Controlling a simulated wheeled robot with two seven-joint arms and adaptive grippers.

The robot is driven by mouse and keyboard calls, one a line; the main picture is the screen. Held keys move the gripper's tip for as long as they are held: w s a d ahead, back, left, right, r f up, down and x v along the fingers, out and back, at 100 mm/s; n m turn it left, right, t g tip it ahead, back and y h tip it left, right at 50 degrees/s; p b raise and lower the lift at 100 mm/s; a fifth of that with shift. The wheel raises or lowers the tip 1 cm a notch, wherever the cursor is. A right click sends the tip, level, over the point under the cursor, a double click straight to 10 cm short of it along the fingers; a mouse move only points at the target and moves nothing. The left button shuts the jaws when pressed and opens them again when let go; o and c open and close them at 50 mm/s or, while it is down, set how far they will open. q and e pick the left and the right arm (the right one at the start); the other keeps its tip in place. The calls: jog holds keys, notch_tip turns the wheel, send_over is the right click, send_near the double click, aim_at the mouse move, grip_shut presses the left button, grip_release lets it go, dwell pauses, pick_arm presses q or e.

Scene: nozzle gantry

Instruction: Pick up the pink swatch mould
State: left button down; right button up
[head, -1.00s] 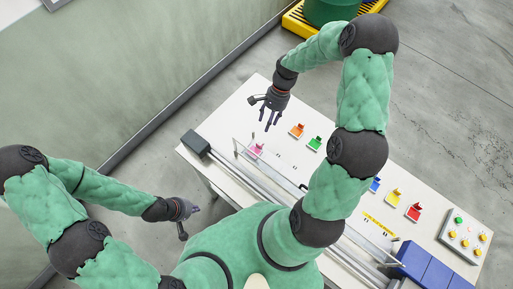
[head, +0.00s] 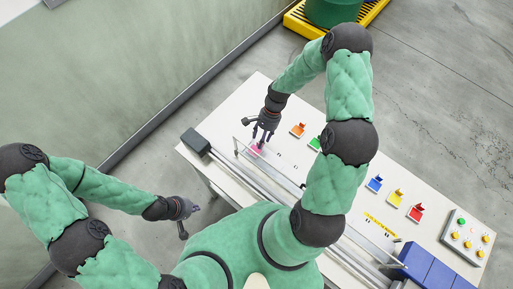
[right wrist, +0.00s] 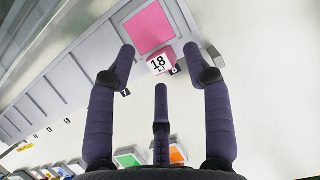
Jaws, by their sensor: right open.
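The pink swatch mould (head: 256,149) lies on the white table beside the rails and is partly hidden by my right gripper (head: 262,137). In the right wrist view the mould is a flat pink square (right wrist: 150,28) with a small pink block (right wrist: 162,62) marked 18 at its near edge. My right gripper (right wrist: 161,70) is open and empty. Its fingers spread around the block's sides in that view; I cannot tell whether they touch it. My left gripper (head: 190,222) hangs with spread fingers off the table's left side, far from the mould.
Orange (head: 298,130), green (head: 315,143), blue (head: 375,184), yellow (head: 395,198) and red (head: 415,213) moulds form a row on the table. Gantry rails (head: 270,178) run along the near edge. A button box (head: 466,236) and blue bins (head: 430,265) stand at the right.

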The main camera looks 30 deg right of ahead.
jog(key=shift+a+f, duration=0.2)
jog(key=shift+f, duration=0.4)
grip_shut()
jog(key=shift+s, duration=0.1)
jog(key=shift+r, duration=0.15)
